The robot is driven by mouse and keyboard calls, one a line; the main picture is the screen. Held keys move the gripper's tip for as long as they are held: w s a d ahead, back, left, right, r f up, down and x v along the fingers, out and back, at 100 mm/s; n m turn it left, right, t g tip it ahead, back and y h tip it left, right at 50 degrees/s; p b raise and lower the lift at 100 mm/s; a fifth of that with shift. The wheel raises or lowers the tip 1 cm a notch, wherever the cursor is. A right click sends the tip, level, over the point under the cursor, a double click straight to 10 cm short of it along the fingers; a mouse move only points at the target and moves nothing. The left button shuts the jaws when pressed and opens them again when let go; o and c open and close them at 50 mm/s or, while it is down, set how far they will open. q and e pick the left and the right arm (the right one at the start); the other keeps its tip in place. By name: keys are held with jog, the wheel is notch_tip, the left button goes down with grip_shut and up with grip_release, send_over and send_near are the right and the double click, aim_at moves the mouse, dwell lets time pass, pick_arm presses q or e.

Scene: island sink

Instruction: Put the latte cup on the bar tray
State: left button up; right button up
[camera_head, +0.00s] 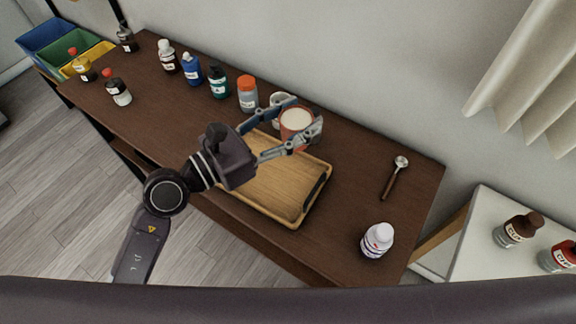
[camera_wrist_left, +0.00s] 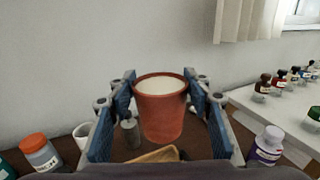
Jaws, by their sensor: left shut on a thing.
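The latte cup (camera_head: 296,121) is a terracotta-coloured cup with a pale, creamy top. My left gripper (camera_head: 298,128) is shut on it, with a finger on each side, and the cup looks upright. The left wrist view shows the cup (camera_wrist_left: 161,108) between the two blue-padded fingers. The bar tray (camera_head: 262,190) is a wooden tray with a dark handle on the dark table. In the head view the cup shows over the tray's far edge. I cannot tell its exact height above it. My right gripper is in neither view.
A white mug (camera_head: 277,100) stands behind the gripper, close to it. An orange-capped bottle (camera_head: 247,94) and several other bottles line the table's back left. A spoon (camera_head: 396,177) and a white bottle (camera_head: 377,241) are on the right. The tray's visible surface is clear.

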pick_arm(q)
jog(key=f, duration=0.2)
jog(key=f+b, duration=0.1)
jog(key=f, duration=0.2)
jog(key=f+b, duration=0.1)
jog(key=f, duration=0.1)
jog(key=shift+s+a+f, duration=0.2)
jog(key=shift+a+f, duration=0.2)
notch_tip(320, 180, down, 10)
jog(key=b, duration=0.3)
jog(key=shift+w+d+f, duration=0.1)
jog(key=shift+d+f, duration=0.05)
jog(key=shift+f, duration=0.05)
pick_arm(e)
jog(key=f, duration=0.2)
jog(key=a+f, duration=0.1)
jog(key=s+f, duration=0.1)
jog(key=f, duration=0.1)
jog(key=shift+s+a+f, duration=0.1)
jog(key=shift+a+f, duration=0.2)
pick_arm(q)
jog(key=shift+f+b, duration=0.25)
jog(key=shift+b, duration=0.1)
jog(key=o, duration=1.3)
jog(key=shift+r, duration=0.1)
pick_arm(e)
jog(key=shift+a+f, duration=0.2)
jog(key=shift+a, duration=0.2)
